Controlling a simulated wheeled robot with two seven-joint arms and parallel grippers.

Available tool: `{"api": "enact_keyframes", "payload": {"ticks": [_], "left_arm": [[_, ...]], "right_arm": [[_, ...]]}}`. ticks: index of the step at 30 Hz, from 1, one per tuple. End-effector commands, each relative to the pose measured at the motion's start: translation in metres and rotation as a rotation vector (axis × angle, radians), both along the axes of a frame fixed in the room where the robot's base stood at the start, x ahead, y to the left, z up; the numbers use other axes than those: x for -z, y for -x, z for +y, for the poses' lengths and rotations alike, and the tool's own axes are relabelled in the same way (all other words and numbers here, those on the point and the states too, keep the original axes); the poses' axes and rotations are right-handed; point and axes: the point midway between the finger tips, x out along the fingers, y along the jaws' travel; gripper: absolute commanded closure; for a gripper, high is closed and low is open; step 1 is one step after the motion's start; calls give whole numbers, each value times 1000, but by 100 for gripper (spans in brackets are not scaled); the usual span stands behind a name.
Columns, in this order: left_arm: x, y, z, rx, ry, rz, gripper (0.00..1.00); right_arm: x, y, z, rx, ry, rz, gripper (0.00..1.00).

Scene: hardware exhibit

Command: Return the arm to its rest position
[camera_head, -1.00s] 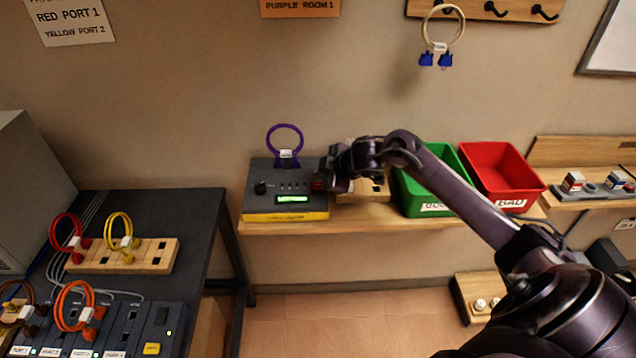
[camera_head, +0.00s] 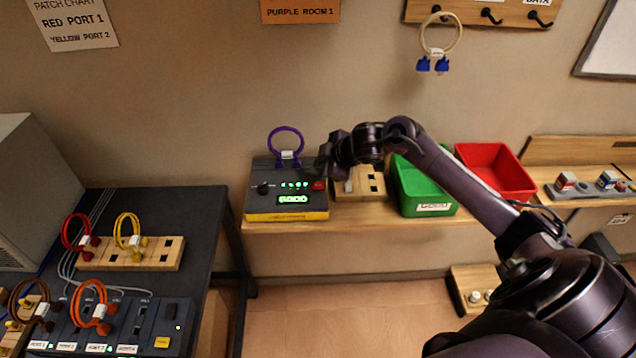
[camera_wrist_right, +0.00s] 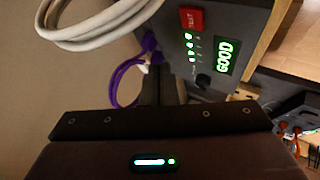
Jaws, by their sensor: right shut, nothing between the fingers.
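My right arm reaches in from the lower right of the head view. Its gripper (camera_head: 328,166) hangs just above and beside the right end of the tester box (camera_head: 288,207), near the red button (camera_head: 319,185), apart from it as far as I can see. In the right wrist view the gripper (camera_wrist_right: 160,85) is shut and empty. The tester's display (camera_wrist_right: 227,57) reads GOOD in green, and several green lights are lit. A purple cable loop (camera_head: 286,138) stands plugged into the top of the tester; it also shows in the wrist view (camera_wrist_right: 122,85). My left gripper is not in view.
A wooden block (camera_head: 358,186), a green bin (camera_head: 425,190) and a red bin (camera_head: 497,172) stand right of the tester on the shelf. A white cable loop (camera_head: 441,35) hangs above. A dark table (camera_head: 205,215) with cables and a port panel stands left.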

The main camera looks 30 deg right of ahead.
Motion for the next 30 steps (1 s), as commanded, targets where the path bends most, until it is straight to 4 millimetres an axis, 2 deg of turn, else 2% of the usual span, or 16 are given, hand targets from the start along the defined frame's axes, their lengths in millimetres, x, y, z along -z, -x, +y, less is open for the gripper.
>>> {"api": "enact_keyframes", "payload": {"ticks": [17, 20, 23, 25, 27, 30], "left_arm": [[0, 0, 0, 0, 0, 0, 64], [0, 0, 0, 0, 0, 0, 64], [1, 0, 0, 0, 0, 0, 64], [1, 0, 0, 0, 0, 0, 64], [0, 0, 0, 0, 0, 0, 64], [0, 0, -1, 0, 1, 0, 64]], "right_arm": [[0, 0, 0, 0, 0, 0, 100], [7, 2, 10, -1, -1, 0, 100], [26, 14, 43, 5, 1, 3, 100], [44, 32, 79, 29, -6, 8, 100], [58, 60, 119, 87, -28, 24, 100], [63, 105, 156, 203, -71, 75, 100]]}}
